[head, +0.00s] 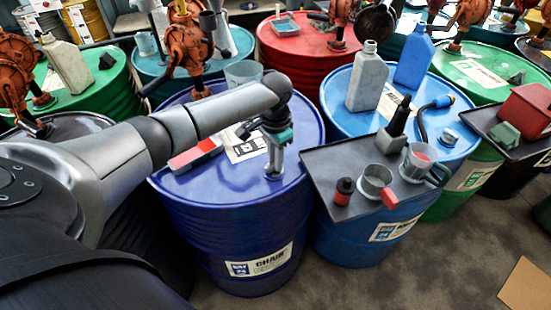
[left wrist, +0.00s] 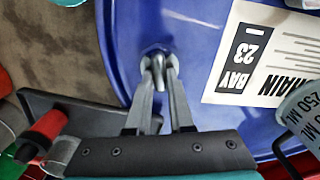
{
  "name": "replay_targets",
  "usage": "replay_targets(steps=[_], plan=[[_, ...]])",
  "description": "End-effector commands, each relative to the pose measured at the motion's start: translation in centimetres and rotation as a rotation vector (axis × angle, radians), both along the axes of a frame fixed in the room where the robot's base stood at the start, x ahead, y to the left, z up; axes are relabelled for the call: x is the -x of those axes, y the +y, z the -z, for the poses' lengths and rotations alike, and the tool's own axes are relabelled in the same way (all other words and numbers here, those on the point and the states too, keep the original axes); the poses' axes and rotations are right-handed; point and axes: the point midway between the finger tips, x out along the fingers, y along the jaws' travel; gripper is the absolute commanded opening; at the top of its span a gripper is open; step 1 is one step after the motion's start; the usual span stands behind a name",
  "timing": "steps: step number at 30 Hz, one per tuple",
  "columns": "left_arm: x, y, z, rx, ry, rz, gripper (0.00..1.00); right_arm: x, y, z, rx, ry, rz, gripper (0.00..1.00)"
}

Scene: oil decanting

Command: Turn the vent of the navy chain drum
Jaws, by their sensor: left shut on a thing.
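The navy chain drum (head: 215,228) stands in the middle of the head view, with a "CHAIN" label on its side and a "BAY 23" label on its lid. Its vent (left wrist: 157,54) is a small metal fitting on the lid near the front right rim. My left gripper (head: 273,170) points down at the vent. In the left wrist view, my left gripper's fingers (left wrist: 159,84) are shut on the vent's small grey tab, which shows between the tips. In the head view the fingers mostly hide the vent. My right gripper is in neither view.
A red and grey box (head: 196,155), a clear beaker (head: 243,73) and an orange hand pump (head: 189,48) are on the navy lid. A dark tray (head: 335,160) with metal measures stands close on the right. A blue drum (head: 340,238) is beside it.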

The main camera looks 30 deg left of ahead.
Motion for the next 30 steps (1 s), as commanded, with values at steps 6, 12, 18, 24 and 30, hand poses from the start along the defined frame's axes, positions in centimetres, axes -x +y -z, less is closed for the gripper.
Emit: replay_targets(steps=[6,12,18,24,30], plan=[[0.0,0.0,0.0,0.000,0.000,0.001,0.00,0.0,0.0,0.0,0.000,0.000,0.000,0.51],[0.0,0.0,-0.1,0.001,0.000,0.032,0.00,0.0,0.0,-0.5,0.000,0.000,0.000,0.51],[0.1,-0.1,-0.3,0.001,0.003,0.131,0.00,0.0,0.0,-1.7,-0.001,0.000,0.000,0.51],[0.1,-0.2,-0.4,0.002,0.002,0.298,0.00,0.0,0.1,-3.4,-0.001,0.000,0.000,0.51],[0.1,-0.3,-0.3,0.002,0.001,0.488,0.00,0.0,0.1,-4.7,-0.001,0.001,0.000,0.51]])
